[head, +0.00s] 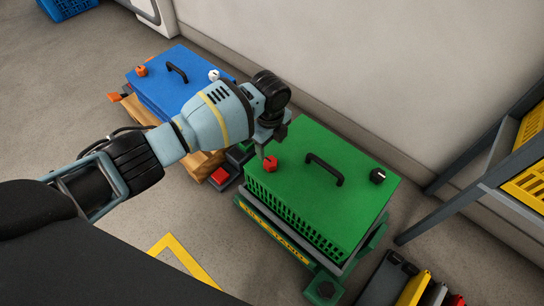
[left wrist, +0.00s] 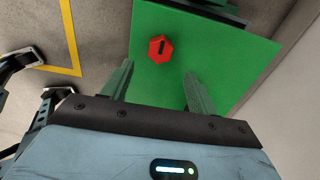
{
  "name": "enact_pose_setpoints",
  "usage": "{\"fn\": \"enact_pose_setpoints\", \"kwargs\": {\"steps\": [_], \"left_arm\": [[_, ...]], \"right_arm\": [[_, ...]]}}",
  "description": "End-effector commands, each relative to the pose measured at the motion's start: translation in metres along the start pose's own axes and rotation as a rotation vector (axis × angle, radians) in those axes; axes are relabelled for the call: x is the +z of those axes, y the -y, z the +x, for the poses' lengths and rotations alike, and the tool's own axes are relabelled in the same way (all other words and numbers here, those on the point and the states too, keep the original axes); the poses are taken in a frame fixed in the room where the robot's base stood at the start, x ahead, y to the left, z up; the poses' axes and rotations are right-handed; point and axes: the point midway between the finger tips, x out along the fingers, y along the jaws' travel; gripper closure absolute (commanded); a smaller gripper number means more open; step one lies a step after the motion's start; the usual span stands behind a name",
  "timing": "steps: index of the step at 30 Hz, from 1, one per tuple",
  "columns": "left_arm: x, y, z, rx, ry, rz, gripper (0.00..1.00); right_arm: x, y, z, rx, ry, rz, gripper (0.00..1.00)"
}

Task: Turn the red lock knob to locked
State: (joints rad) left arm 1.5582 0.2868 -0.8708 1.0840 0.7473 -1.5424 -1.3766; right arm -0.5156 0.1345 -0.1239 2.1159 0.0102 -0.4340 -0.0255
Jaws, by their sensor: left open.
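The red lock knob (head: 270,163) sits on the left part of the green lid (head: 318,205). It also shows in the left wrist view (left wrist: 161,48) as a red faceted knob with a dark slot mark on top. My left gripper (head: 264,143) is just above and beside the knob in the head view. In the left wrist view its two fingers (left wrist: 158,88) are spread apart with nothing between them, and the knob lies beyond their tips, apart from them. I cannot read a locked or unlocked label.
A blue-lidded unit (head: 165,98) with an orange knob (head: 141,70) is behind left. A red button (head: 219,175) is left of the green unit. A wall and a shelf (head: 490,180) bound the right.

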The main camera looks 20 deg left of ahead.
Motion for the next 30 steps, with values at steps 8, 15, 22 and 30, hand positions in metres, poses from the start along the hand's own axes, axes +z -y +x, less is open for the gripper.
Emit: {"fn": "enact_pose_setpoints", "kwargs": {"steps": [8, 15, 22, 30], "left_arm": [[-0.001, -0.001, 0.036, 0.005, -0.002, 0.000, 0.41], [-0.001, -0.001, 0.070, 0.003, -0.001, 0.000, 0.41], [-0.001, 0.000, 0.076, 0.000, -0.001, 0.000, 0.41], [-0.001, 0.000, 0.075, 0.000, -0.001, 0.000, 0.59]], "right_arm": [[0.013, 0.000, 0.015, -0.003, 0.022, 0.002, 0.37], [0.015, -0.003, 0.031, -0.003, 0.020, 0.003, 0.37], [0.009, -0.003, 0.034, -0.002, 0.008, 0.002, 0.37], [0.011, -0.003, 0.032, -0.002, 0.012, 0.003, 0.37]]}}
